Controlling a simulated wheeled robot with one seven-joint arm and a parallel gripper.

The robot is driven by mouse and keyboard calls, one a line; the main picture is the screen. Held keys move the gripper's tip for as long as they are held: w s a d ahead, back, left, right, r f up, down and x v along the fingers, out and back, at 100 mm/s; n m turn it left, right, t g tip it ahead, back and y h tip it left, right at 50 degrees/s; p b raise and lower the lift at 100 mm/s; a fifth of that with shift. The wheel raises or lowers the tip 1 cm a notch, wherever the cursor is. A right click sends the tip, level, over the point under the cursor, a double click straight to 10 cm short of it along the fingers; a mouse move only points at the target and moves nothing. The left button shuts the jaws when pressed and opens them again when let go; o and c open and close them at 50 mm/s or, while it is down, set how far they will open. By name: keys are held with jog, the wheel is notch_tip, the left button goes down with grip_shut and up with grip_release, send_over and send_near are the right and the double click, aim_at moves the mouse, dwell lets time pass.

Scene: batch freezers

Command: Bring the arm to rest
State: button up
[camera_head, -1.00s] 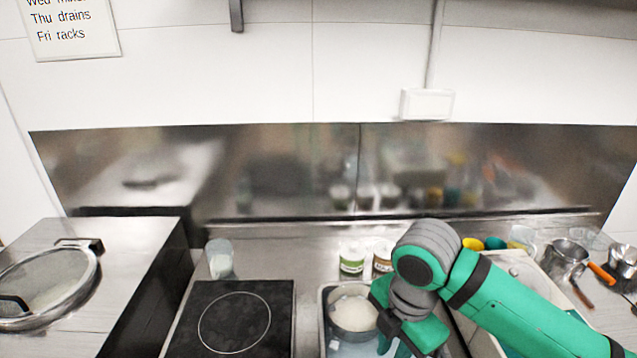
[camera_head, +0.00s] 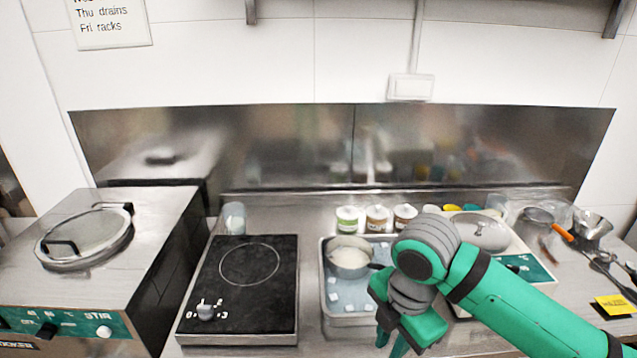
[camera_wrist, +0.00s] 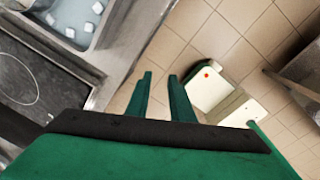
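My green arm reaches in from the lower right in the head view, bent at a grey joint. My gripper (camera_head: 398,343) points down near the counter's front edge, just right of and below the ice tray. In the wrist view my gripper (camera_wrist: 160,82) shows two green fingers apart with nothing between them, over the tiled floor. The gripper touches nothing that I can see.
A metal tray (camera_head: 325,307) of ice water holds a pan (camera_head: 349,262). A black hob (camera_head: 246,290) is to its left, then the batch freezer (camera_head: 165,228) with a round lid. Several jars (camera_head: 347,219) stand behind. A scale-like white unit (camera_head: 522,263) is right.

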jog(key=w+a+r+m+t+y, duration=0.2)
jog(key=w+a+m+t+y, duration=0.25)
jog(key=a, duration=0.45)
jog(key=w+a+r+m+t+y, duration=0.25)
jog(key=w+a+t+y, duration=0.2)
jog(key=a, duration=0.45)
jog(key=w+a+r+m+t+y, duration=0.25)
jog(key=w+a+m+t, duration=0.2)
jog(key=a, duration=0.45)
jog(key=s+d+f+m+t+h, duration=0.2)
jog(key=s+d+f+m+h, duration=0.25)
jog(key=s+f+m, duration=0.5)
jog(key=s+d+f+m+t+h, duration=0.25)
jog(key=s+f+m+h, duration=0.3)
jog(key=f, duration=0.75)
jog(key=s+d+f+n+g, duration=0.1)
jog(key=s+d, duration=0.1)
jog(key=s, duration=0.6)
jog(key=s+d+f+g+h, duration=0.1)
jog(key=s+d+f, duration=0.1)
jog(key=s, duration=0.6)
jog(key=s+d+f+n+g+h, duration=0.1)
jog(key=s+d+f, duration=0.1)
jog(key=s, duration=0.6)
jog(key=shift+s+d+n, duration=0.2)
jog(key=shift+d+n, duration=0.15)
jog(key=shift+d, duration=0.15)
